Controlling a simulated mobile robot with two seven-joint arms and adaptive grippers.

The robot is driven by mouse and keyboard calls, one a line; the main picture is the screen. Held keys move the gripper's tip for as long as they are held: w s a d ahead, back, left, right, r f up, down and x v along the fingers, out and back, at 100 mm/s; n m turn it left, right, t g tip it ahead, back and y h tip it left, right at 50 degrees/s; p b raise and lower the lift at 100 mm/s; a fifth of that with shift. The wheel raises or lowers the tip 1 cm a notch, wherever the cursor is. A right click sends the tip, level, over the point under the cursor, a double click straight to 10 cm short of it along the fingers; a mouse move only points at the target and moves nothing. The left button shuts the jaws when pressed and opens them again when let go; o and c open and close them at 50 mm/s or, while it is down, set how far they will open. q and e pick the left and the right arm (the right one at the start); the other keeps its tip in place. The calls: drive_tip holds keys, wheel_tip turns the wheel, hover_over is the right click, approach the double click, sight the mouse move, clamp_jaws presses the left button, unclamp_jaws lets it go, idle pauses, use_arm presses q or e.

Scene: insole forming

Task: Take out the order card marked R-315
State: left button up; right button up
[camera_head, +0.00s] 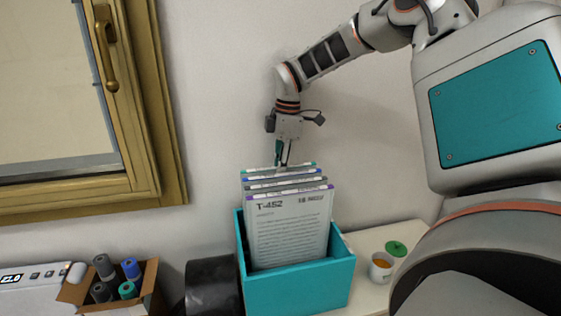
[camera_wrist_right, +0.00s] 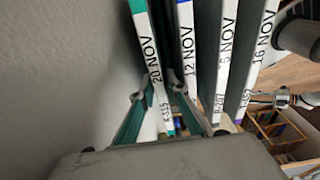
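Several order cards stand in a teal box (camera_head: 295,290); the front one is marked T-452 (camera_head: 290,230). The rearmost card has a green tab (camera_head: 300,164). In the right wrist view its edge reads 20 NOV and what looks like R-315 (camera_wrist_right: 153,62). My right gripper (camera_head: 284,166) is down at the rearmost card, with one finger on each side of its edge. The fingertips (camera_wrist_right: 157,88) are very near the card; whether they press on it is unclear. A small arm end, probably my left gripper (camera_wrist_right: 262,97), shows far off, its fingers too small to judge.
A wall stands close behind the cards. The neighbouring 12 NOV card (camera_wrist_right: 187,45) is close to my right gripper's finger. A cup (camera_head: 381,268) and a green lid (camera_head: 396,248) are right of the box. A black cylinder (camera_head: 212,287) and a carton of rolls (camera_head: 147,285) are left.

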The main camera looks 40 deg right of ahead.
drive_tip(key=shift+f, duration=0.1)
clamp_jaws()
drive_tip(key=shift+r+p, duration=2.6)
drive_tip(key=shift+r, duration=1.95)
wheel_tip(320, 180, up, 12)
drive_tip(key=shift+r, duration=6.95)
